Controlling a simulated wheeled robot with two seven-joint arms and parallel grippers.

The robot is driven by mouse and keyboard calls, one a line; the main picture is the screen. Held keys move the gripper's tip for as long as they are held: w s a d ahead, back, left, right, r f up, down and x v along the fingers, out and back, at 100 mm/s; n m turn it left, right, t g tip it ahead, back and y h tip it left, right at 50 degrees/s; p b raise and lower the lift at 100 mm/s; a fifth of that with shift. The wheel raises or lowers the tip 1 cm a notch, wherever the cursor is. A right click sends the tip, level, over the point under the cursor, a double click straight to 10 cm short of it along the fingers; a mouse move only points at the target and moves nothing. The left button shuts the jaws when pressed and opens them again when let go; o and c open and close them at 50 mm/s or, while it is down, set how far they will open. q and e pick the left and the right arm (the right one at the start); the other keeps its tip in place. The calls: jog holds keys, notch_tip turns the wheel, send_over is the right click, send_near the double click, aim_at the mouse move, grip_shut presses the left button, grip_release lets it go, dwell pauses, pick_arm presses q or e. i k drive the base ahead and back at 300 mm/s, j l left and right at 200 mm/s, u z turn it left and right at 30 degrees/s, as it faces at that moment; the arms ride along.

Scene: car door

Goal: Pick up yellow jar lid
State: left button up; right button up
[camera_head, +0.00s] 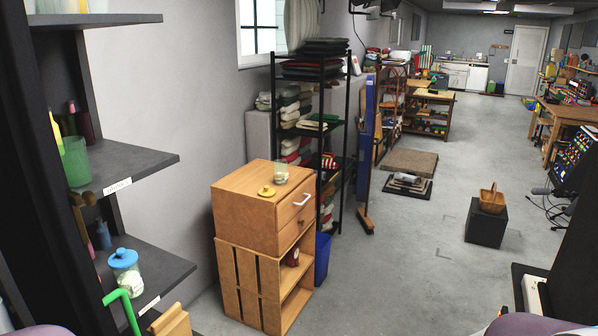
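The yellow jar lid (266,191) lies on top of a wooden cabinet (247,205), near the middle of its top. It is small and round with a raised knob. A clear glass jar (281,172) with something pale in its bottom stands just behind it and to the right, apart from it. The jar has no lid on it that I can see. Neither of my grippers shows in the head view.
The cabinet stands on an open slatted crate (240,285). A black rack (315,110) and a blue bin (322,258) are close by it. Dark shelves (120,165) at the left hold a jar with a blue lid (124,262). The grey floor (400,260) to the right is mostly clear.

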aim_at(267, 192)
jog(key=i+l+z, duration=0.15)
jog(key=i+z, duration=0.15)
jog(key=i, duration=0.4)
jog(key=i+z, duration=0.3)
jog(key=i, duration=0.35)
jog(key=i+u, duration=0.95)
jog(key=i+l+u, duration=0.25)
jog(key=u, duration=0.25)
jog(key=i+l+u, duration=0.1)
jog(key=i+u, duration=0.25)
jog(key=i+l+u, duration=0.15)
jog(key=u, duration=0.2)
jog(key=i+l+u, duration=0.2)
jog(key=u, duration=0.15)
